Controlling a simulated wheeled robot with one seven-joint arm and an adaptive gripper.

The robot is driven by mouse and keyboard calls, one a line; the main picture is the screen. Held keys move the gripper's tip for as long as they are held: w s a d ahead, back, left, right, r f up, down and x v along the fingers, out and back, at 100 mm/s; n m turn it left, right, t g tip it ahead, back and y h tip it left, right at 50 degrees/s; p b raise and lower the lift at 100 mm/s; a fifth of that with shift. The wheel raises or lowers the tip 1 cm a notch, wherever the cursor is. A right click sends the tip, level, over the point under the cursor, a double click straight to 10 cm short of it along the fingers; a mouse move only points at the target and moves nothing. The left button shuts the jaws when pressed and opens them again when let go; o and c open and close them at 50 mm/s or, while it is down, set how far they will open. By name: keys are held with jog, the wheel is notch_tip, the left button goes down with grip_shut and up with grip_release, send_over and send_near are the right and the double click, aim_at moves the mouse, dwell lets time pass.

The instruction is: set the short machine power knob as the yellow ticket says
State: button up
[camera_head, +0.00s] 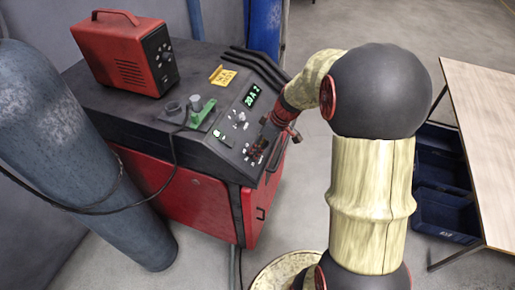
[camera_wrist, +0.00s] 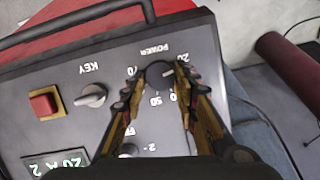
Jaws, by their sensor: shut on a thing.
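The yellow ticket (camera_head: 222,76) lies on top of the dark machine with the red base. Its print is too small to read surely. The machine's sloping panel (camera_head: 240,120) has a lit green display (camera_head: 251,95) that reads about 20 A 2. In the wrist view the panel shows upside down, with a dark round knob (camera_wrist: 159,70) under the word POWER and numbers around it. My gripper (camera_wrist: 161,78) is shut on this power knob, one finger on each side. The knob's pointer is not clear. In the head view my gripper (camera_head: 268,124) is at the panel's right edge.
A KEY switch (camera_wrist: 91,95) and a red button (camera_wrist: 44,102) on yellow sit beside the knob. A smaller red unit (camera_head: 125,55) stands on the machine. A grey cylinder (camera_head: 70,140) stands left. A wooden table (camera_head: 490,120) and blue crates (camera_head: 440,205) are right.

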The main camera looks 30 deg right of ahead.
jog(key=m, duration=0.2)
jog(key=m+y+p, duration=0.1)
jog(key=m, duration=0.3)
jog(key=shift+d+y+p, duration=0.25)
jog(key=shift+y+p, duration=0.05)
jog(key=shift+p, duration=0.1)
jog(key=m, duration=0.2)
jog(key=m+y+p, duration=0.1)
jog(key=m, duration=0.1)
jog(key=m+p, duration=0.1)
jog(key=m, duration=0.1)
jog(key=shift+d+f+y, duration=0.1)
jog(key=shift+d+y, duration=0.15)
jog(key=shift+y, duration=0.05)
jog(key=m+p, duration=0.1)
jog(key=m, duration=0.2)
jog(key=m+t+y, duration=0.1)
jog(key=m, duration=0.2)
jog(key=shift+s+d+f+p, duration=0.1)
jog(key=shift+s+f+p, duration=0.1)
jog(key=shift+p, duration=0.2)
jog(key=m+t, duration=0.1)
jog(key=m, duration=0.2)
jog(key=m+p, duration=0.1)
jog(key=m, duration=0.2)
jog(key=shift+s+f+t, duration=0.1)
jog(key=shift+t, duration=0.3)
jog(key=shift+p, duration=0.3)
jog(key=o, duration=1.2)
jog(key=shift+c, duration=0.2)
